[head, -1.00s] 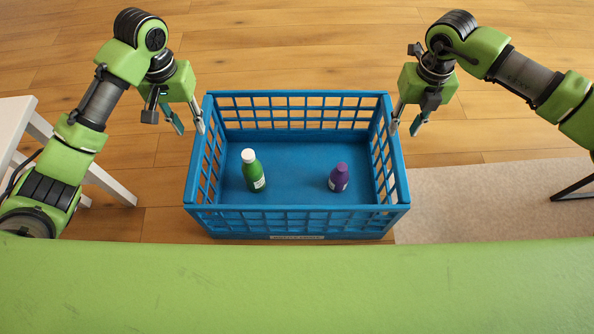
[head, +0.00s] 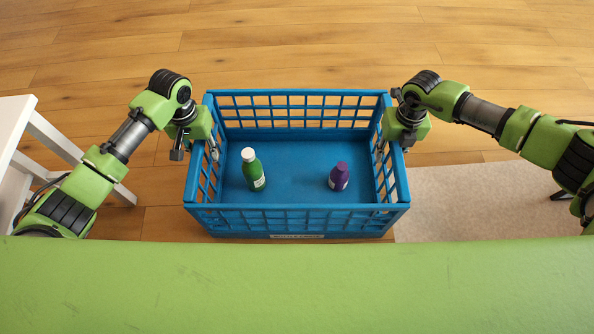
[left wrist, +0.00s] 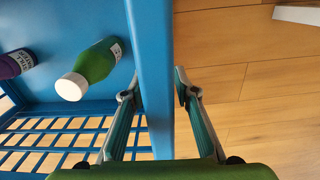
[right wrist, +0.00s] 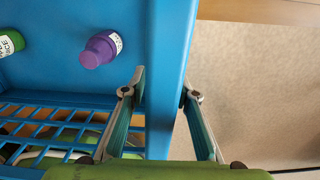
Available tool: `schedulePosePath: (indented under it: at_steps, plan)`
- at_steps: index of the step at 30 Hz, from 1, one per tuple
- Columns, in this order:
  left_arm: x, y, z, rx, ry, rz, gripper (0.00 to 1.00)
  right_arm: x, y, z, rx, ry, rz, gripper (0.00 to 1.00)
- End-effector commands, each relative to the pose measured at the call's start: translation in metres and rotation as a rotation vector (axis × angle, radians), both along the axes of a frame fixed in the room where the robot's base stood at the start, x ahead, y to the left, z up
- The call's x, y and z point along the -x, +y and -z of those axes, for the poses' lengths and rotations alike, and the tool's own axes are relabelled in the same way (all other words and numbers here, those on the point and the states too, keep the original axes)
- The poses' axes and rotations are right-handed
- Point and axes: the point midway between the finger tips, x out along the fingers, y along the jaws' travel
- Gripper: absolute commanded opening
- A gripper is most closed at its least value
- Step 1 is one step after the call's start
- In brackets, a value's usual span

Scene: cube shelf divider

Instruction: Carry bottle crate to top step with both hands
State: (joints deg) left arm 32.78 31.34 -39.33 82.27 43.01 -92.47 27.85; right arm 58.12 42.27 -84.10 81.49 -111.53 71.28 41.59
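The blue bottle crate (head: 300,222) stands on the wooden floor. A green bottle with a white cap (head: 253,171) and a purple bottle (head: 339,177) stand upright inside it. My left gripper (head: 212,152) is at the crate's left side wall; in the left wrist view its open fingers (left wrist: 158,95) straddle the wall's rim, one inside and one outside, with visible gaps. My right gripper (head: 388,150) is at the right side wall; in the right wrist view its open fingers (right wrist: 163,90) straddle that rim too, the inner one close to it. The fingertips are partly hidden in the head view.
A white table or step (head: 14,135) stands at the left edge. A beige rug (head: 480,200) lies to the right of the crate. A green surface (head: 300,285) spans the bottom of the head view. The floor behind the crate is clear.

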Motion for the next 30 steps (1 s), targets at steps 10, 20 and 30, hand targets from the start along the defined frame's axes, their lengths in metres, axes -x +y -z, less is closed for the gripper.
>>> schedulePosePath:
  at_steps: [10, 20, 30]
  plan:
    - [0.0003, 0.0, 0.0015, 0.0, 0.001, 0.0, 0.15, 0.0001, -0.0001, 0.0013, 0.0, 0.0, 0.0, 0.15]
    - [0.0002, 0.0001, 0.0012, 0.0, 0.001, 0.0, 0.0, 0.0001, -0.0001, 0.001, 0.0, 0.0, 0.0, 0.0]
    - [-0.0013, 0.0, -0.0056, 0.001, -0.003, 0.0, 0.0, -0.0014, 0.0003, -0.0057, -0.002, -0.003, 0.001, 0.0]
